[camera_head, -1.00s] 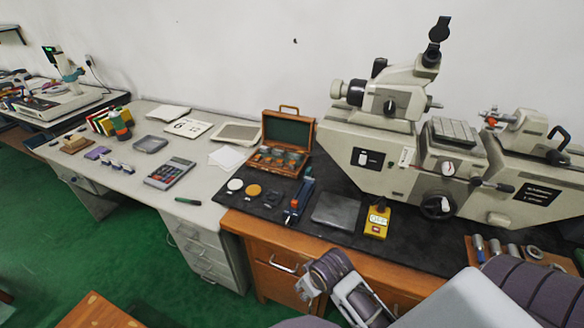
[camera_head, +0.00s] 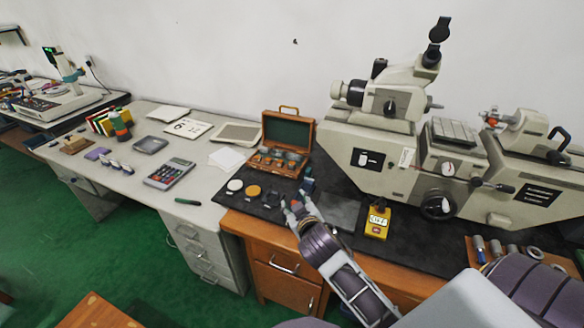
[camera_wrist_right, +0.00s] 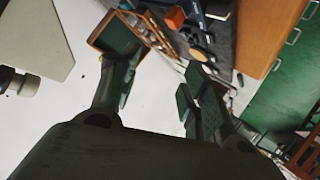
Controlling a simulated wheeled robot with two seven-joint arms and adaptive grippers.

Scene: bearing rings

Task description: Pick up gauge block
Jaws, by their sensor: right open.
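My right gripper (camera_head: 295,203) is open above the front part of the black mat (camera_head: 400,245), close to the small items there. In the right wrist view its two dark fingers (camera_wrist_right: 158,95) stand apart with nothing between them. A small dark block (camera_head: 272,198) lies on the mat just left of the gripper, beside an orange disc (camera_head: 253,191). An open wooden case (camera_head: 289,131) with small pieces in it stands behind. I cannot tell for sure which piece is the gauge block. A blue tool (camera_head: 308,185) is partly hidden by the gripper. My left gripper is not in view.
A white disc (camera_head: 235,185) lies left of the orange one. A flat grey plate (camera_head: 338,211) and a yellow meter (camera_head: 377,222) lie to the right. A large measuring machine (camera_head: 405,150) fills the right side.

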